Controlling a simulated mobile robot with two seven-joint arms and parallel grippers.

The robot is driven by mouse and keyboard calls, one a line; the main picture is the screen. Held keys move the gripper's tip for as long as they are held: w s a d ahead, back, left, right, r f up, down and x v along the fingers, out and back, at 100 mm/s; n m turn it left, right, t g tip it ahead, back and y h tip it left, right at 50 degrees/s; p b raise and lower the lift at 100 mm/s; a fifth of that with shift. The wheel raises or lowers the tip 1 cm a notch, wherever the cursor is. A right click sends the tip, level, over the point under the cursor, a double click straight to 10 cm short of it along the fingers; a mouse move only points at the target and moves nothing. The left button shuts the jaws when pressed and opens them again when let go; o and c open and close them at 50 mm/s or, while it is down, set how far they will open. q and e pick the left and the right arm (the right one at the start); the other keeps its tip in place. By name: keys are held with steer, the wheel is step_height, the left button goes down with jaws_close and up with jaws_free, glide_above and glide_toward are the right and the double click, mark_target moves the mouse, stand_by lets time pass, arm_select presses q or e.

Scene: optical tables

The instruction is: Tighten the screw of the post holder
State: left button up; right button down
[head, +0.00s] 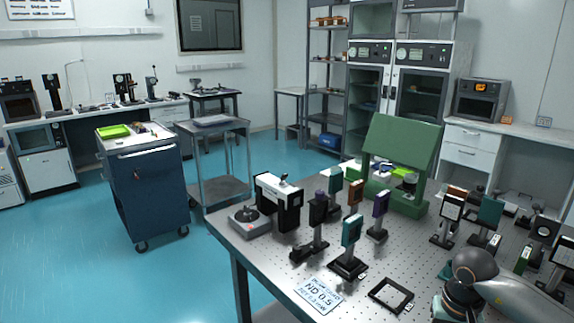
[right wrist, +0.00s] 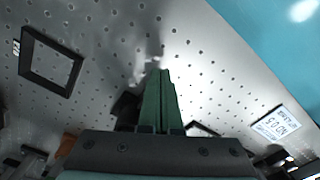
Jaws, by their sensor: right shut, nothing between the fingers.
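Several optics on posts with black bases stand on the perforated optical table (head: 270,262). They include a teal-faced mount (head: 351,231), a purple-edged mount (head: 380,204) and a black mount (head: 317,209). I cannot tell which post holder is the task's, and no screw can be made out at this size. My right gripper (right wrist: 158,75) shows in the right wrist view with its green fingers together and empty, over the table top. In the head view my right arm comes in at the lower right; its fingertips cannot be made out there. My left gripper is not in view.
A flat black square frame (head: 390,295) and a white "ND 0.5" card (head: 319,296) lie near the table's front edge. A large green stand (head: 402,150) and a black-and-white device (head: 278,203) stand farther back. More mounts crowd the right side.

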steer(key=shift+w+d+b, duration=0.15)
steer(key=shift+w+b, duration=0.2)
stand_by(0.7)
steer(key=shift+d+b, duration=0.1)
steer(key=shift+b, duration=0.75)
steer(key=shift+d+r, duration=0.1)
steer(key=shift+r, duration=0.1)
stand_by(0.3)
steer(key=shift+s, duration=0.35)
steer(key=r+p, duration=0.1)
steer(key=r, duration=0.1)
steer(key=r+p, duration=0.2)
steer(key=r, duration=0.1)
steer(key=shift+s+a+r, duration=0.1)
steer(key=shift+a+r, duration=0.1)
steer(key=shift+r, duration=0.15)
